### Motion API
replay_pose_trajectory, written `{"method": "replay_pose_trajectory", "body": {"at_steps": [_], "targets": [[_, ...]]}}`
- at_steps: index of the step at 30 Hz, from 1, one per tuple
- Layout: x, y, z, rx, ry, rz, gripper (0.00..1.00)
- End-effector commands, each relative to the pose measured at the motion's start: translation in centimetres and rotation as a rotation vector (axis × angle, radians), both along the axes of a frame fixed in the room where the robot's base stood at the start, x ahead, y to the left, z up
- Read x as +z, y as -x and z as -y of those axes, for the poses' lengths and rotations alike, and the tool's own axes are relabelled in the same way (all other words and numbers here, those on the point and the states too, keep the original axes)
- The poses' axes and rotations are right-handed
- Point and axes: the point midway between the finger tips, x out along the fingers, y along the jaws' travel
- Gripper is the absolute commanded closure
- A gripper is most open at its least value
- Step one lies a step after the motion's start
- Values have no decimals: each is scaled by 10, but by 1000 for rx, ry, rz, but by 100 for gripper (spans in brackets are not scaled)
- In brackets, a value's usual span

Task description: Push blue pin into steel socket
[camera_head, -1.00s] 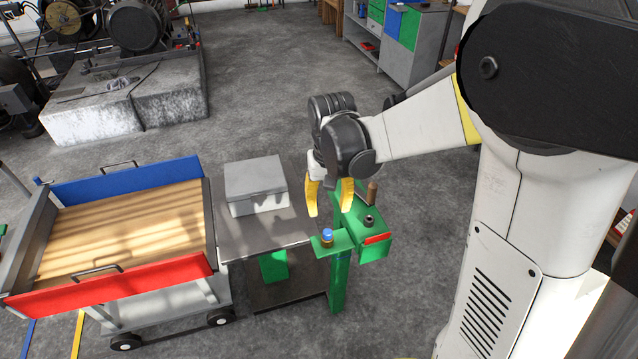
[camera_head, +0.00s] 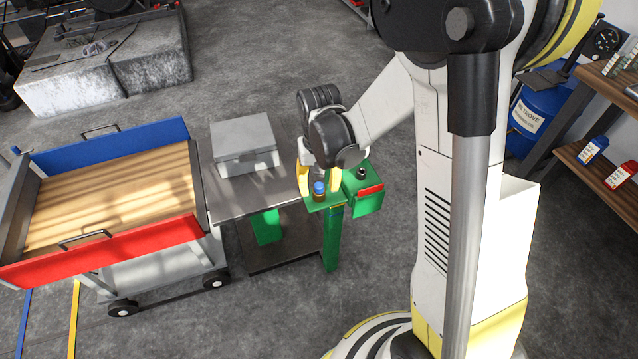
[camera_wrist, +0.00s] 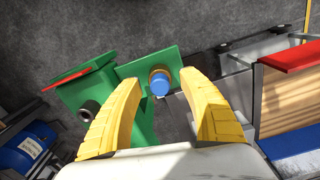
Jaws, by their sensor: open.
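The blue pin (camera_head: 319,187) stands upright in a brass-coloured holder on a small green plate (camera_head: 331,203). Its blue top also shows in the wrist view (camera_wrist: 160,86), beyond the gap between my fingertips. The steel socket (camera_head: 361,174), a dark short cylinder, sits on the green stand's box part to the right; in the wrist view it appears at the left (camera_wrist: 88,110). My gripper (camera_head: 317,182) is open with its yellow fingers pointing down, one on each side of the pin's area. In the wrist view the pin is apart from both fingers (camera_wrist: 158,92).
A metal table (camera_head: 232,203) with a grey box (camera_head: 243,142) stands just left of the stand. A wood-decked cart (camera_head: 108,185) with red and blue sides is farther left. A blue drum (camera_head: 540,112) and shelf (camera_head: 600,150) are at the right. Grey floor lies open in front.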

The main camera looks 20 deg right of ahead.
Motion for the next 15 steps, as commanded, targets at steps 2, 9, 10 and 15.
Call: {"method": "replay_pose_trajectory", "body": {"at_steps": [2,9,10,15], "targets": [[0,0,0,0,0,0,53],[0,0,0,0,0,0,100],[0,0,0,0,0,0,100],[2,0,0,0,0,0,100]]}}
